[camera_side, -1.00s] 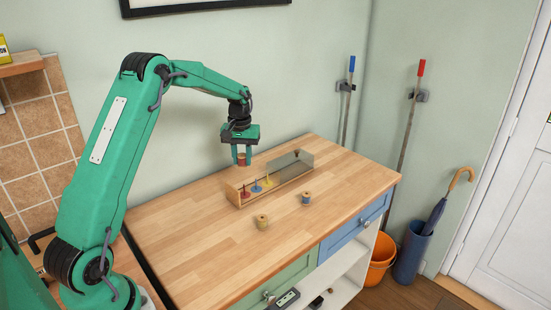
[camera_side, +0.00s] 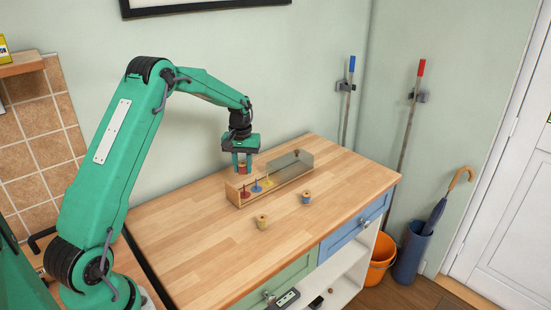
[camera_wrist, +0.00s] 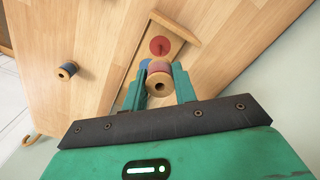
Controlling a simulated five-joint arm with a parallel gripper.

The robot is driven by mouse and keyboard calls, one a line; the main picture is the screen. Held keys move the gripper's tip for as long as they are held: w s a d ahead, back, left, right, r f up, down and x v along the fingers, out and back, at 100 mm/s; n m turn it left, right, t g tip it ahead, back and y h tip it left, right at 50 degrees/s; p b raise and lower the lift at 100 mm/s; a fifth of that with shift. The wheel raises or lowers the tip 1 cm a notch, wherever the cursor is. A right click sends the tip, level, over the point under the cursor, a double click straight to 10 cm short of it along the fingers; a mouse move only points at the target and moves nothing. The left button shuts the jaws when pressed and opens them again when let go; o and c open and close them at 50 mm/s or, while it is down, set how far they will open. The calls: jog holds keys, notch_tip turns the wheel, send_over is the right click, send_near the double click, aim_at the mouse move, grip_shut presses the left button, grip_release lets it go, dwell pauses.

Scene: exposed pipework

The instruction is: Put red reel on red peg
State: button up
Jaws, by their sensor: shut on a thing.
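My gripper (camera_side: 242,162) is shut on the red reel (camera_side: 242,168), holding it above the left end of a wooden rack. In the wrist view the reel (camera_wrist: 159,80) sits between the two green fingers (camera_wrist: 159,88). The red peg (camera_side: 245,192) stands at the rack's left end, just below the held reel. In the wrist view the red peg's round base (camera_wrist: 159,46) shows ahead of the reel, so the two are apart. A blue peg (camera_side: 256,186) and a yellow peg (camera_side: 267,180) stand further right in the rack.
The tabletop's left part is clear.

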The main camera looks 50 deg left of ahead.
jog(key=shift+f, duration=1.4)
jog(key=shift+f, duration=2.85)
dwell(1.1)
jog(key=o, duration=1)
jog(key=shift+r, duration=3.85)
jog(key=shift+r, duration=0.1)
